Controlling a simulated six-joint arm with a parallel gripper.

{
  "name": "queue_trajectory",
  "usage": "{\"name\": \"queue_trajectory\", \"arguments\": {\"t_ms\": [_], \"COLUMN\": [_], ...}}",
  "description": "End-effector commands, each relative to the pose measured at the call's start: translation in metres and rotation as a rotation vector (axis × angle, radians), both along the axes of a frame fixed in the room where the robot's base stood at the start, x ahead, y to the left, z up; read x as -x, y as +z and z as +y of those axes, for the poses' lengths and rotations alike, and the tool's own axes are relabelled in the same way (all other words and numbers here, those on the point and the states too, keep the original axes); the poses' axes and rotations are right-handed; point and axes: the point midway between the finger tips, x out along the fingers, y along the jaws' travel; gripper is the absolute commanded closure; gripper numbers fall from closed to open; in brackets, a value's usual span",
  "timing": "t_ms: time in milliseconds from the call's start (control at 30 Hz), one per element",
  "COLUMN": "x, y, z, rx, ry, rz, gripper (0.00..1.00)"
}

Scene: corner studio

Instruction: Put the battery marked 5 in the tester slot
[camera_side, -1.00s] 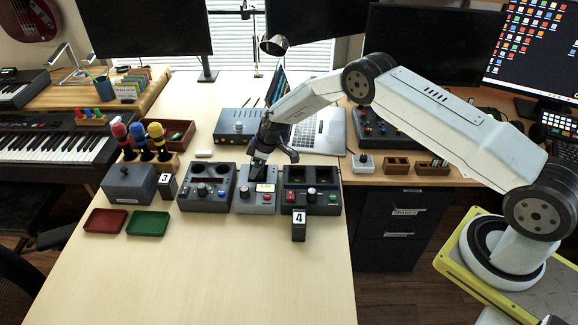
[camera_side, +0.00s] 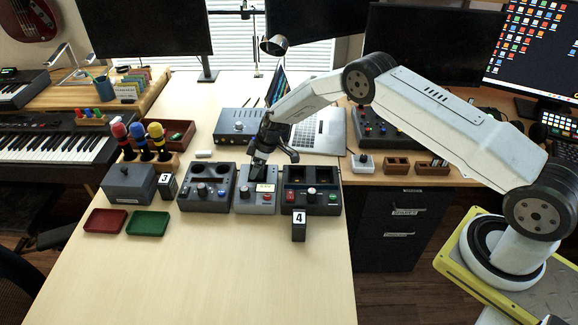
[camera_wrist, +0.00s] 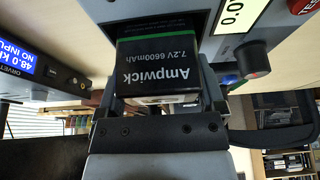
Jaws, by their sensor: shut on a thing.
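My gripper (camera_side: 258,168) points down over the grey tester (camera_side: 244,205) in the middle of the row of devices. In the wrist view my gripper (camera_wrist: 160,92) is shut on a dark battery (camera_wrist: 158,62) printed "Ampwick 7.2V 6600mAh". Its number mark does not show. The tester (camera_wrist: 262,45), with its lit display and red-tipped knob, is right behind and beside the battery. The slot is hidden behind the gripper and battery, so I cannot tell how deep the battery sits. A black block marked 4 (camera_side: 298,228) and one marked 3 (camera_side: 167,184) stand on the table.
A dark two-well device (camera_side: 207,200) stands left of the tester and another (camera_side: 325,203) stands right, both close. A grey lidded box (camera_side: 128,184), a red tray (camera_side: 105,221) and a green tray (camera_side: 148,223) are at left. The front table (camera_side: 200,285) is clear.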

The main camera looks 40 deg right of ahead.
Motion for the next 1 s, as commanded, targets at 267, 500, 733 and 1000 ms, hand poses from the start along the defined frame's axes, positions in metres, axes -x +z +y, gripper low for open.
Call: {"name": "queue_trajectory", "arguments": {"t_ms": [267, 500, 733, 1000], "x": [-0.001, -0.001, -0.001, -0.001], "y": [0.001, -0.002, -0.006, -0.009], "z": [0.000, 0.000, 0.000, 0.000], "rx": [0.000, 0.000, 0.000, 0.000], "ry": [0.001, 0.000, 0.000, -0.001], "rz": [-0.002, -0.001, -0.001, -0.003], "gripper": [0.94, 0.94, 0.94, 0.94]}}
